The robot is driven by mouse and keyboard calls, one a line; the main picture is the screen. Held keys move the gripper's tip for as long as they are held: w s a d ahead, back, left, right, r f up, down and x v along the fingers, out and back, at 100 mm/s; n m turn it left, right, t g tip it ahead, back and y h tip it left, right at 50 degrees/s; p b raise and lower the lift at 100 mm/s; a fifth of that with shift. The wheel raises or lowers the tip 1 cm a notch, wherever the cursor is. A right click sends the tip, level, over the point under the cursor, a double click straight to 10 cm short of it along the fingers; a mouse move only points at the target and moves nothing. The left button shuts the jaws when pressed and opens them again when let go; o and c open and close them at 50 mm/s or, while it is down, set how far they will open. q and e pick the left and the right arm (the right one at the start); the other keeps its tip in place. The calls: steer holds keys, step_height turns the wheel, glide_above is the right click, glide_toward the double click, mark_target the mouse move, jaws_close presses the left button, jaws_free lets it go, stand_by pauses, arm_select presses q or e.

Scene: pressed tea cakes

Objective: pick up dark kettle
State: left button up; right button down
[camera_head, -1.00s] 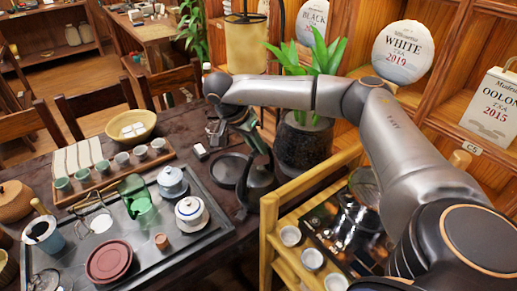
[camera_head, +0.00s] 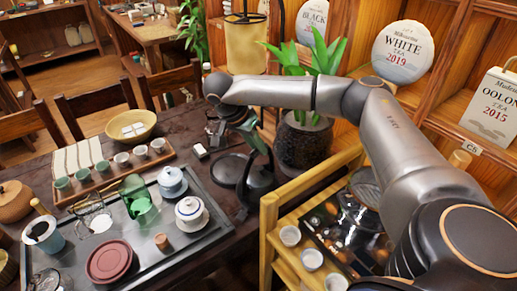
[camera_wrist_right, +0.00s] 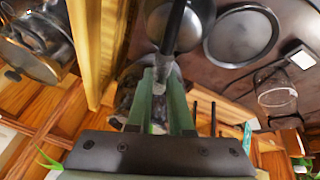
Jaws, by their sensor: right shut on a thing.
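The dark kettle (camera_head: 259,181) stands at the right edge of the table, beside the tea tray. My right gripper (camera_head: 256,141) is above it, with its greenish fingers at the kettle's raised handle. In the right wrist view, my right gripper (camera_wrist_right: 161,77) is shut on the dark handle, which runs up between the fingers. The rounded body of the kettle (camera_wrist_right: 186,28) is partly hidden behind the handle there. I cannot tell whether the kettle's base touches the table. My left gripper is not in view.
The tray (camera_head: 215,240) with cups, a lidded pot and a green pitcher lies left of the kettle. A dark round plate (camera_head: 226,167) is close behind it. A potted plant (camera_head: 303,142) stands behind right, and a bamboo cart (camera_head: 270,225) is close on the right.

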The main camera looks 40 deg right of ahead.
steer(key=shift+r, duration=0.1)
steer(key=shift+r, duration=0.2)
